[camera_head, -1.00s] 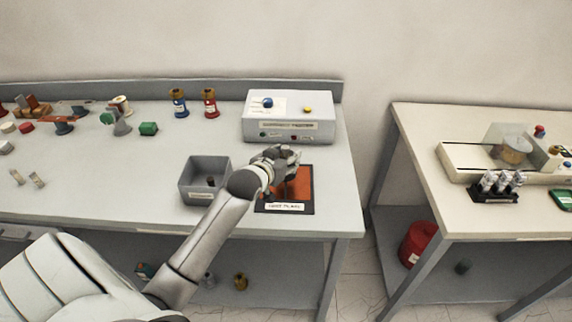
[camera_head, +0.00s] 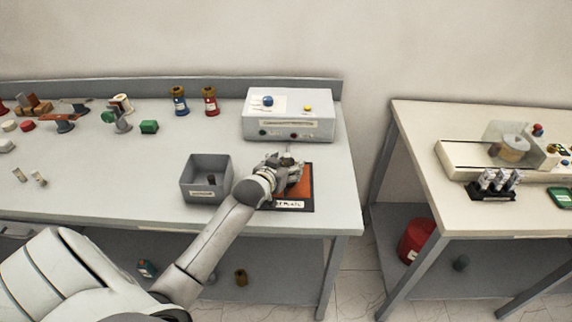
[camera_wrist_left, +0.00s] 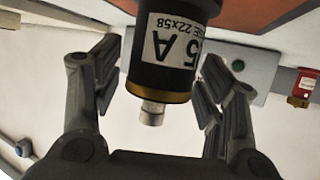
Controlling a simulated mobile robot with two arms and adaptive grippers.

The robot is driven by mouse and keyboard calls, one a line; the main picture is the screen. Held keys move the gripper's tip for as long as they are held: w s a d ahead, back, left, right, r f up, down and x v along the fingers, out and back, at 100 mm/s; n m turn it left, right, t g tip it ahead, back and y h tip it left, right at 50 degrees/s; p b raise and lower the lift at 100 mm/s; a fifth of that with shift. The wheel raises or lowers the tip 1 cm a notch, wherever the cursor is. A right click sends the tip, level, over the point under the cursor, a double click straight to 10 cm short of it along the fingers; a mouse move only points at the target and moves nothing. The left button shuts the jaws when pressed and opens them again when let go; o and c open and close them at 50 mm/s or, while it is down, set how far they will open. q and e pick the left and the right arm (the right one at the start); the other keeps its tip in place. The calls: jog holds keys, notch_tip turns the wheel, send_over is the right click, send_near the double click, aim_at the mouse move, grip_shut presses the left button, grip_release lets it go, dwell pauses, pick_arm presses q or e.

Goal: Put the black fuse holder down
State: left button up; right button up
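The black fuse holder (camera_wrist_left: 165,50) is upside down in the left wrist view, with a white label reading "5 A" and "22x58", a gold band and a metal end. In the head view my left gripper (camera_head: 285,172) is low over the orange mat with a dark border (camera_head: 307,182) and largely hides the holder. The mat also shows at the top of the left wrist view (camera_wrist_left: 245,12). My right gripper is out of view.
A grey open bin (camera_head: 206,180) stands just left of the mat. A white box with buttons (camera_head: 288,117) stands behind it. A second table (camera_head: 480,225) is at the right, beyond a gap.

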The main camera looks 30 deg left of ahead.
pick_arm(q)
jog(key=shift+r, duration=0.15)
jog(key=b+v, duration=0.1)
jog(key=v, duration=1.1)
dwell(2.1)
